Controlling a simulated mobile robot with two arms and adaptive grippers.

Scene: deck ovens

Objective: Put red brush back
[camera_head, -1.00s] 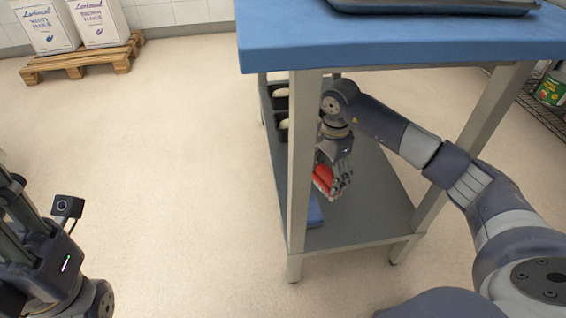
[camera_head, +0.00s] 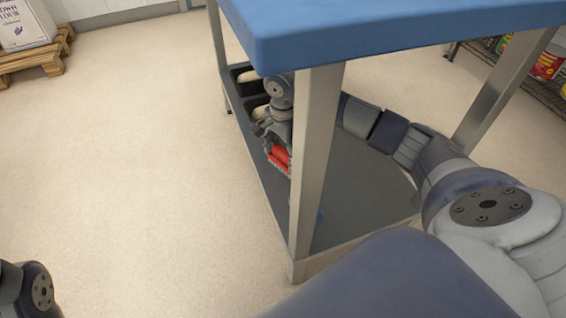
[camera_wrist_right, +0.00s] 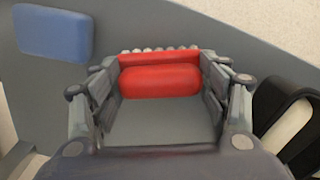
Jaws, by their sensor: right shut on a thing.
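The red brush (camera_head: 280,157) shows in the head view under the blue-topped table, partly hidden by the gripper and a table leg. My right gripper (camera_head: 277,150) is shut on it, above the lower shelf (camera_head: 358,195). In the right wrist view the brush (camera_wrist_right: 160,80) lies crosswise between the two fingers of the right gripper (camera_wrist_right: 162,85), with a row of pale bristle tufts along its far edge. I cannot tell whether the brush touches the shelf. My left gripper is not in view; only part of my left arm shows at the lower left.
Dark tins with pale dough (camera_head: 248,76) stand on the shelf's far end, close to my right gripper. A blue item (camera_wrist_right: 53,27) lies on the shelf. The table leg (camera_head: 316,150) stands before my right arm. Open floor (camera_head: 140,170) is at left.

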